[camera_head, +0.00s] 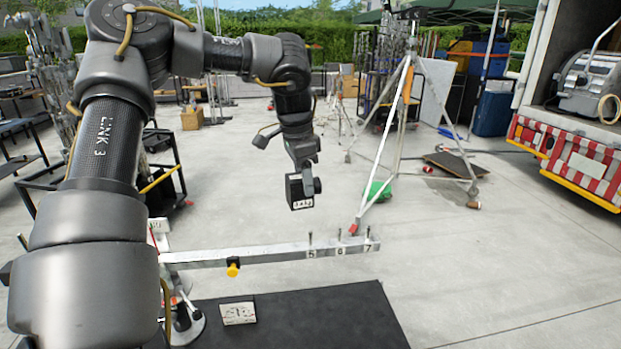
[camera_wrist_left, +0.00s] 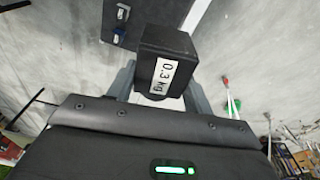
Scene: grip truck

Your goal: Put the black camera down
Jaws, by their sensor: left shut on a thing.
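The black camera (camera_head: 299,192) looks like a boxy black block with a white label. My left gripper (camera_head: 304,176) is shut on it and holds it in the air, beyond the metal beam (camera_head: 265,252). In the left wrist view the black camera (camera_wrist_left: 168,58) sits between the two grey fingers of my left gripper (camera_wrist_left: 160,90), its label reading "0.3 kg". The palm hides part of its near side. My right gripper is in neither view.
A dark mat or tabletop (camera_head: 320,318) with a pale card (camera_head: 238,313) lies in front. A tripod (camera_head: 391,140) and a truck (camera_head: 575,150) stand right. Open concrete floor lies between.

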